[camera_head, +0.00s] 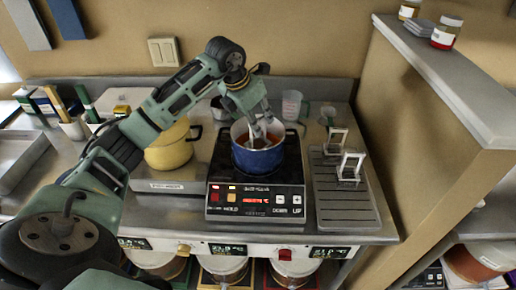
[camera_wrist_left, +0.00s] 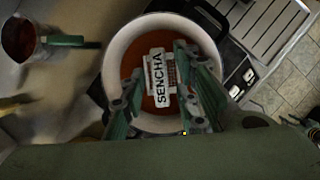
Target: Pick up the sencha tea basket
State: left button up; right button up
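The sencha tea basket (camera_wrist_left: 160,80), with a white label reading SENCHA, sits in reddish-brown liquid inside the blue pot (camera_head: 258,160). The pot's pale rim also shows in the left wrist view (camera_wrist_left: 120,42). My left gripper (camera_head: 264,132) reaches down into the pot from above. In the left wrist view its two fingers (camera_wrist_left: 157,72) stand apart, one on each side of the basket. The right finger is close to the basket; I cannot tell if it touches. A small gap shows at the left finger. My right gripper is not in view.
The pot stands on a black hot plate (camera_head: 255,198). A yellow pot (camera_head: 168,150) is to its left. Two metal frames (camera_head: 350,167) stand on a ribbed drip tray (camera_head: 345,207) to the right. Measuring cups (camera_head: 291,105) are behind. A wall ledge (camera_head: 450,85) rises at the right.

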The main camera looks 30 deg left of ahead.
pick_arm(q)
grip_shut()
jog(key=shift+r, duration=0.1)
dwell(0.4)
